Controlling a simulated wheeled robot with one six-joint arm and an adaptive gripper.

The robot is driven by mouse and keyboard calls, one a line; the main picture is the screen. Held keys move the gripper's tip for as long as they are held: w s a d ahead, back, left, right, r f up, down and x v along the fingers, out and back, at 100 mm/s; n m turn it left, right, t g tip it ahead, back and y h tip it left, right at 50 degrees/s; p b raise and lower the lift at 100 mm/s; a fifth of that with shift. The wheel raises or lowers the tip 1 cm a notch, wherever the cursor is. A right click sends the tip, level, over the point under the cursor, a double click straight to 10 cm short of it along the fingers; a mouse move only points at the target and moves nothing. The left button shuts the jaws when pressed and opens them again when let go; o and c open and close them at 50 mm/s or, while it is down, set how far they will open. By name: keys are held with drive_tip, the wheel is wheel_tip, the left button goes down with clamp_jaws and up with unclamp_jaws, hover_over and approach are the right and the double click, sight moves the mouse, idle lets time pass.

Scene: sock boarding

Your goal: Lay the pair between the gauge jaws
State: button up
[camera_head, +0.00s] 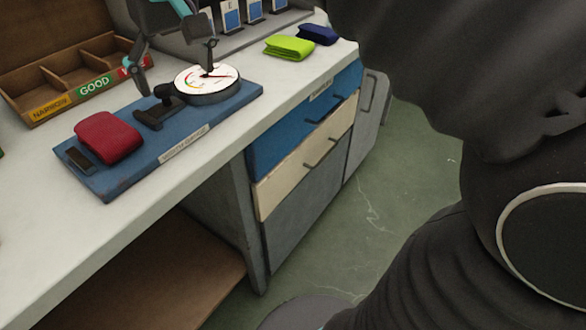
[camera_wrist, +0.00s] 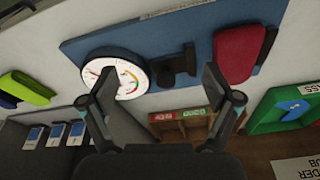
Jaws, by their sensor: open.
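The red folded pair (camera_head: 107,137) lies on the left part of the blue gauge board (camera_head: 112,186), between a dark end jaw (camera_head: 77,159) and the black jaw block (camera_head: 160,110). It is close to the end jaw, with bare blue board between it and the block. The round white dial (camera_head: 207,78) stands at the board's right end. In the wrist view the red pair (camera_wrist: 238,55) is right of the black jaw block (camera_wrist: 177,70). My gripper (camera_head: 173,80) is open and empty above the board, near the dial and block; its fingers (camera_wrist: 158,72) also show in the wrist view.
A wooden bin (camera_head: 38,115) with labelled compartments stands behind the board. Lime green (camera_head: 289,47) and dark blue (camera_head: 318,34) folded pairs lie right of the dial. A green tray (camera_wrist: 262,124) shows in the wrist view. The bench's front strip is clear.

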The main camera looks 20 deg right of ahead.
drive_tip(key=s+d+f+m+t, duration=0.1)
drive_tip(key=s+d+f, duration=0.5)
drive_tip(key=f, duration=0.3)
drive_tip(key=s+d+f+m+t, duration=0.2)
drive_tip(key=s+d+f, duration=0.4)
drive_tip(key=f, duration=0.4)
drive_tip(key=shift+s+d+f+m+h, duration=0.2)
drive_tip(key=shift+s+d+m+h, duration=0.15)
drive_tip(key=shift+d, duration=0.3)
